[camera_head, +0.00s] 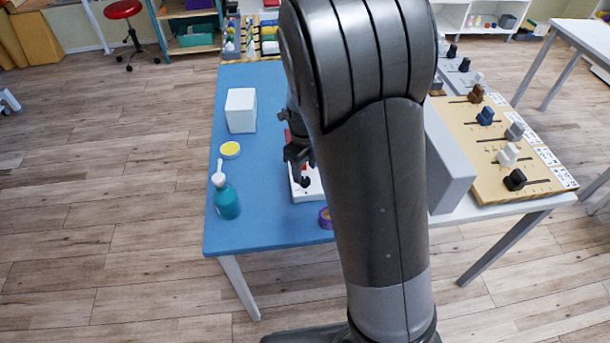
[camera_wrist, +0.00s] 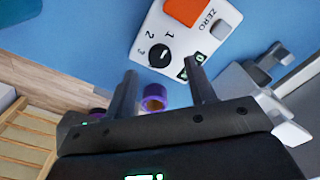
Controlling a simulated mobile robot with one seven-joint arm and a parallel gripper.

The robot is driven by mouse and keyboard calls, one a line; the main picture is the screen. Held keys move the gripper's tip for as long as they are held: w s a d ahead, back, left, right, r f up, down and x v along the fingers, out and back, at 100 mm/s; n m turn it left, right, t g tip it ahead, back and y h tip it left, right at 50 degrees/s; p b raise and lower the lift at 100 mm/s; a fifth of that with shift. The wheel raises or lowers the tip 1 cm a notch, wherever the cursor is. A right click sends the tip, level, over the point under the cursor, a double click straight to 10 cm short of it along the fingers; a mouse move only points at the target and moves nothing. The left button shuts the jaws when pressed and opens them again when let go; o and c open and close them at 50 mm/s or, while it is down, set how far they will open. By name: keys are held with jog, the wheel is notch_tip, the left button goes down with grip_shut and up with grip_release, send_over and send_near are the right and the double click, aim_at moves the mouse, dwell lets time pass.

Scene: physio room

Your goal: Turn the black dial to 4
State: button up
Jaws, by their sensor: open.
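The black dial (camera_wrist: 159,54) sits on a white device (camera_wrist: 181,40) with an orange panel and a ZERO label, seen in the wrist view. Numbers 1, 2 and 3 show around the dial; a 4 is not legible, and the dial's exact setting is too small to tell. My gripper (camera_wrist: 162,67) is open, its two fingers apart on either side of the dial in the picture, with nothing between them; contact cannot be told. In the head view my gripper (camera_head: 300,162) is over the white device (camera_head: 311,190) on the blue table, and my arm hides part of the device.
A purple tape roll (camera_head: 325,218) lies close to the device. A teal pump bottle (camera_head: 226,198), a yellow-topped tub (camera_head: 230,150) and a white box (camera_head: 241,110) stand left on the blue table (camera_head: 262,220). A wooden slider board (camera_head: 480,186) is at right.

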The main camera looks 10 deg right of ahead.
aim_at(305, 180)
jog(key=shift+f, duration=1.85)
jog(key=shift+c, duration=0.5)
jog(key=c, duration=0.9)
jog(key=shift+o, duration=0.2)
